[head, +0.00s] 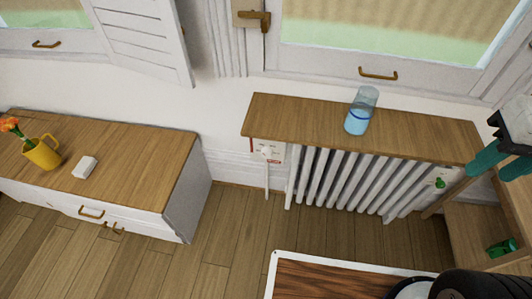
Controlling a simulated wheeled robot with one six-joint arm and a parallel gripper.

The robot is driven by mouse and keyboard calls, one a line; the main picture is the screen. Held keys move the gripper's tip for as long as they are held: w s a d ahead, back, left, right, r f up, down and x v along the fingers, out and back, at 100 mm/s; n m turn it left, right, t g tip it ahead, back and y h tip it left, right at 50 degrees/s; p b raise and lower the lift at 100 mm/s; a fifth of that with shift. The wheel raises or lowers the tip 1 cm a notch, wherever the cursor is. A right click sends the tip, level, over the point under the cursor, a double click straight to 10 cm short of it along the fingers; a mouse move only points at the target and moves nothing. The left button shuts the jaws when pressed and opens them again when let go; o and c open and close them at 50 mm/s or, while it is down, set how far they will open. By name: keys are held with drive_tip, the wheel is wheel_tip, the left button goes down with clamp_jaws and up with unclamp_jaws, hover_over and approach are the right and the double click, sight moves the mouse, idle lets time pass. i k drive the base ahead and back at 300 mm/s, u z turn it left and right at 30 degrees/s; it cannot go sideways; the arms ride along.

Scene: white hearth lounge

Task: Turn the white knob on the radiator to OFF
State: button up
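The white knob (267,152) sits at the left end of the white radiator (350,183), below a wooden shelf. A pale plate with small red and dark marks is around it; the marks and the knob's setting are too small to read. A thin white pipe runs down below it. A green knob (440,183) is at the radiator's right end. My gripper (492,164) is at the right edge, far from the white knob and closer to the green one. Its two teal fingers are apart, with nothing visible between them.
A glass with blue liquid (357,116) stands on the wooden shelf (300,112). A low cabinet (135,150) at left carries a yellow mug (42,152) and a white block (84,167). A green object (501,247) lies at lower right. Floor before the white knob is clear.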

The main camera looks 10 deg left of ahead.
sight(267, 152)
drive_tip(key=z, duration=1.4)
drive_tip(key=i, duration=0.6)
drive_tip(key=u, duration=2.6)
